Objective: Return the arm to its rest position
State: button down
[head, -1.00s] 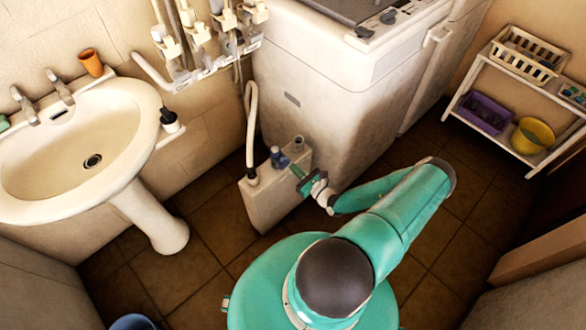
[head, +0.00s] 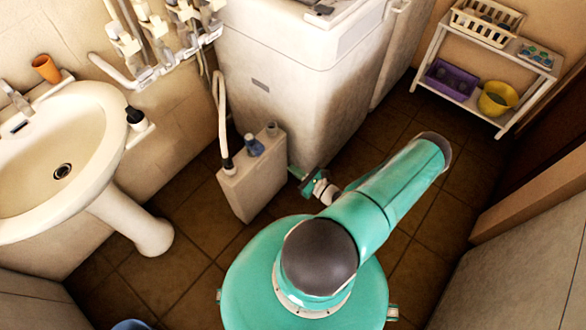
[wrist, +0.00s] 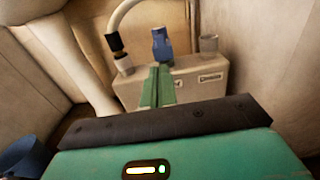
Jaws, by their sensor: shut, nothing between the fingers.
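My gripper (head: 303,177) is shut and empty. In the head view it is low over the tiled floor, just right of a beige box (head: 250,188) with a hose and small caps on top. In the wrist view my gripper's two green fingers (wrist: 157,86) lie side by side with no gap showing, pointing at the same box (wrist: 205,82). Whether the fingertips touch the box cannot be told. My teal arm is folded, with its elbow out to the right over the floor.
A white washing machine (head: 290,70) stands behind the box. A pedestal washbasin (head: 95,170) is at the left, with an orange cup (head: 46,69) by it. A white shelf (head: 480,105) holds a purple basket (head: 452,80) and a yellow bucket (head: 497,98). Floor at the right is clear.

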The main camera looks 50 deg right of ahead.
dwell(0.3)
jog(key=w+a+r+n+g+y, duration=0.3)
jog(key=a+r+n+g, duration=0.15)
jog(key=r+n, duration=0.45)
jog(key=w+a+r+n+g+y, duration=0.2)
jog(key=a+r+n+g, duration=0.3)
jog(key=r, duration=0.6)
jog(key=w+a+r+n+g+y, duration=0.35)
jog(key=r+n+g, duration=0.25)
jog(key=r+n, duration=0.4)
jog(key=s+a+r+n+t+h, duration=0.1)
jog(key=s+a+r+n+h, duration=0.2)
jog(key=r, duration=0.5)
jog(key=s+a+r+n+t+h, duration=0.1)
jog(key=s+a+r+n+h, duration=0.2)
jog(key=a+r, duration=0.4)
jog(key=s+a+r+n+t+h, duration=0.1)
jog(key=s+a+r+n+h, duration=0.2)
jog(key=r, duration=0.7)
jog(key=s+a+n, duration=0.2)
jog(key=a, duration=0.1)
jog(key=shift+s+n, duration=0.25)
jog(key=shift+n, duration=0.05)
jog(key=shift+r, duration=0.1)
